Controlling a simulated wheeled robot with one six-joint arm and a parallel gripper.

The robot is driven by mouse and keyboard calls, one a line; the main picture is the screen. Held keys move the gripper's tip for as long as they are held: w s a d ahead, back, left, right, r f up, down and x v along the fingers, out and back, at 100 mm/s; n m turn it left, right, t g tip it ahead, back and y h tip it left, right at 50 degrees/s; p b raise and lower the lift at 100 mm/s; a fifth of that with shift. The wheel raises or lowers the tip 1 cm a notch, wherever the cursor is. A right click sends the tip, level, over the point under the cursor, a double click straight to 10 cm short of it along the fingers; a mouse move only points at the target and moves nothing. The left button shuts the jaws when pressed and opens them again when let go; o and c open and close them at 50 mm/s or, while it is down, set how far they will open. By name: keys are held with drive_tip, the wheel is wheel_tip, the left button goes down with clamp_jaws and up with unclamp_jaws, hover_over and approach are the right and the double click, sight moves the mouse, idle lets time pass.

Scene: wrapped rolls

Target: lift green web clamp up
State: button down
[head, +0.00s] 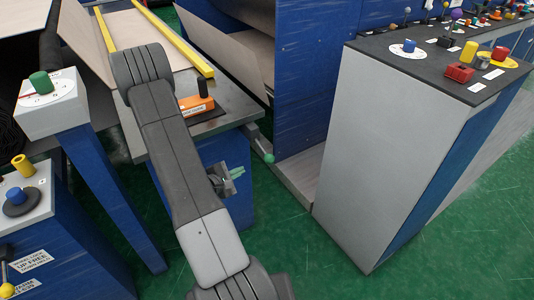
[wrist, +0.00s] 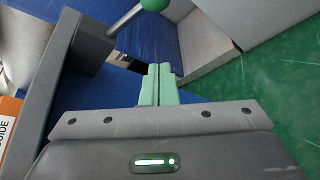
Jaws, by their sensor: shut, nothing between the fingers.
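The green web clamp appears to be the lever with a green ball end (head: 268,158), which sticks out from the side of the metal table and points downward. In the wrist view its green ball (wrist: 154,4) is at the top edge, partly cut off, with the metal rod running down-left from it. My gripper (head: 238,173) is below and left of the ball in the head view. In the wrist view its pale green fingers (wrist: 158,68) are together, empty, and apart from the ball.
The metal table (head: 232,108) carries an orange guide block (head: 196,105) with a black handle. A grey console (head: 390,130) with several coloured knobs stands at right. A white box with a green knob (head: 40,82) is at left.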

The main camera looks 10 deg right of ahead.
sight(263, 151)
drive_tip(key=shift+s, duration=0.1)
idle(0.3)
drive_tip(key=w+d, duration=0.3)
drive_tip(key=d, duration=0.5)
drive_tip(key=shift+w+d+f, duration=0.15)
drive_tip(key=shift+w+d, duration=0.15)
drive_tip(key=shift+d, duration=0.05)
drive_tip(key=shift+s+p, duration=0.1)
drive_tip(key=shift+p, duration=0.2)
